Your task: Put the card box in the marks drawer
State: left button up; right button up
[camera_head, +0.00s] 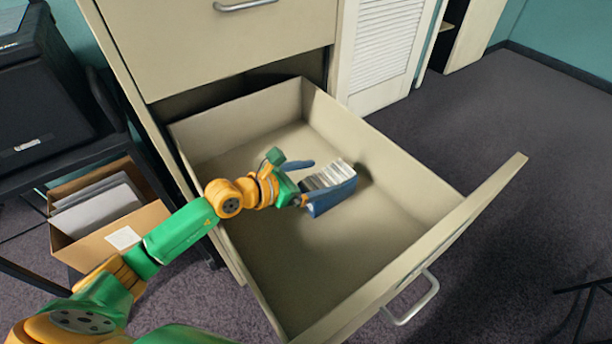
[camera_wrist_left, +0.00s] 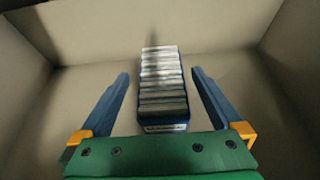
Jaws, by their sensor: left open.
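The marks drawer (camera_head: 400,205) is pulled wide open from a beige cabinet. The card box (camera_head: 327,176), a small blue box with a row of white cards, is inside the drawer. My left gripper (camera_head: 325,185) reaches into the drawer with its blue fingers open, one on each side of the card box. In the left wrist view the card box (camera_wrist_left: 162,88) lies between the open fingers of the left gripper (camera_wrist_left: 160,95), with a gap on both sides. My right gripper is not in view.
The drawer floor around the box is otherwise bare. A closed drawer (camera_head: 220,50) is above. A cardboard box (camera_head: 140,225) with papers sits on a black rack at left. Grey carpet (camera_head: 500,130) is clear at right. A dark frame (camera_head: 590,300) stands at lower right.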

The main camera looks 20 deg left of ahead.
pick_arm(q)
jog(key=p+v, duration=0.1)
jog(key=v, duration=1.1)
jog(key=shift+r, duration=0.45)
jog(key=shift+a, duration=0.1)
